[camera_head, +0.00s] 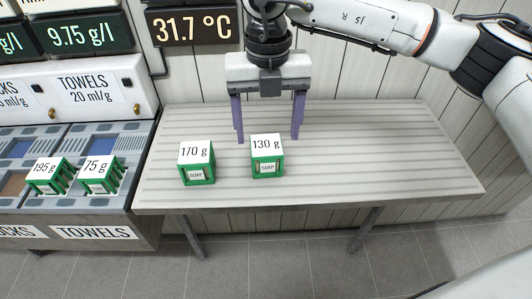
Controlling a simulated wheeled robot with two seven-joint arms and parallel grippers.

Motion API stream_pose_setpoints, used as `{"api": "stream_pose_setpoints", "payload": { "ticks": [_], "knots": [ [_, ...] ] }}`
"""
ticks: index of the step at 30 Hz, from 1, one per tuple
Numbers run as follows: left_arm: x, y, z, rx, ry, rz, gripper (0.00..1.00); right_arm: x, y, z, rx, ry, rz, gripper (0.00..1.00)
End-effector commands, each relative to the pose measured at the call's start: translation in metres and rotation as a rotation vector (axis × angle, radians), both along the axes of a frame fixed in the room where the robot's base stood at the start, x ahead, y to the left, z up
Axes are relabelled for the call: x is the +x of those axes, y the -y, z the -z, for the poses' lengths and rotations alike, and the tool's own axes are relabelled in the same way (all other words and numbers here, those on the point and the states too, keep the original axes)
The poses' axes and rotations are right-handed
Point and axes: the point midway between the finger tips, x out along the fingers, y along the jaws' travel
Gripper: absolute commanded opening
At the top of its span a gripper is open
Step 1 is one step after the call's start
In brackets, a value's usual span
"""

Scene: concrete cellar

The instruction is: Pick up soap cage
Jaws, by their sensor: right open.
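Two green soap cages with white tops stand upright on the light slatted table (400,180). The cage marked 170 g (197,163) is on the left, and the cage marked 130 g (267,156) is to its right. My right gripper (269,138) points down with its purple fingers spread wide, above and behind the 130 g cage. It holds nothing. Two more green cages, marked 195 g (49,175) and 75 g (100,175), stand on the grey machine at the left. My left gripper is not in view.
The grey machine (100,231) with blue and brown basins and "TOWELS" labels adjoins the table's left end. Displays above read 9.75 g/l (82,34) and 31.7 °C (195,24). The table's right half is clear. A panelled wall stands behind.

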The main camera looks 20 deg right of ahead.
Motion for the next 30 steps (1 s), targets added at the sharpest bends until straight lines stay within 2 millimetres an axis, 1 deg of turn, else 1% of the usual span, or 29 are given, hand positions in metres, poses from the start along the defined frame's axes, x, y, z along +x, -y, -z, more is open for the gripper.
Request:
{"api": "stream_pose_setpoints", "payload": {
  "ticks": [4, 9, 12, 15, 20, 21, 23, 24, 29, 30],
  "knots": [
    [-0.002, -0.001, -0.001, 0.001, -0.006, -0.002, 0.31, -0.001, -0.001, 0.014, 0.001, -0.002, -0.001, 0.72],
    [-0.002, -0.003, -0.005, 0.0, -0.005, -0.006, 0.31, -0.001, -0.002, 0.041, 0.002, -0.003, -0.002, 0.72],
    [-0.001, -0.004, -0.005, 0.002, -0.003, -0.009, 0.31, -0.001, -0.002, 0.051, 0.003, -0.001, -0.002, 0.72],
    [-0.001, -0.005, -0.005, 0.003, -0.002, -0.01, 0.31, 0.0, -0.003, 0.056, 0.004, 0.0, -0.002, 0.72],
    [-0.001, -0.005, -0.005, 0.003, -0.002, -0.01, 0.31, 0.0, -0.003, 0.056, 0.004, 0.001, -0.002, 0.72],
    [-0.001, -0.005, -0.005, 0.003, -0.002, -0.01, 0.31, 0.0, -0.003, 0.056, 0.004, 0.001, -0.002, 0.69],
    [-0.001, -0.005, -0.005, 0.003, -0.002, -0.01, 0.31, 0.0, -0.003, 0.056, 0.004, 0.001, -0.003, 0.58],
    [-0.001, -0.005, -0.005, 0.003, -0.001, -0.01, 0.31, 0.0, -0.003, 0.056, 0.004, 0.001, -0.003, 0.52],
    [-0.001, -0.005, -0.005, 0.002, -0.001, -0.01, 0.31, 0.0, -0.003, 0.055, 0.004, 0.001, -0.003, 0.25],
    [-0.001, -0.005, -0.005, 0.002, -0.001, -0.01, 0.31, 0.0, -0.003, 0.055, 0.005, 0.001, -0.003, 0.22]
  ]
}}
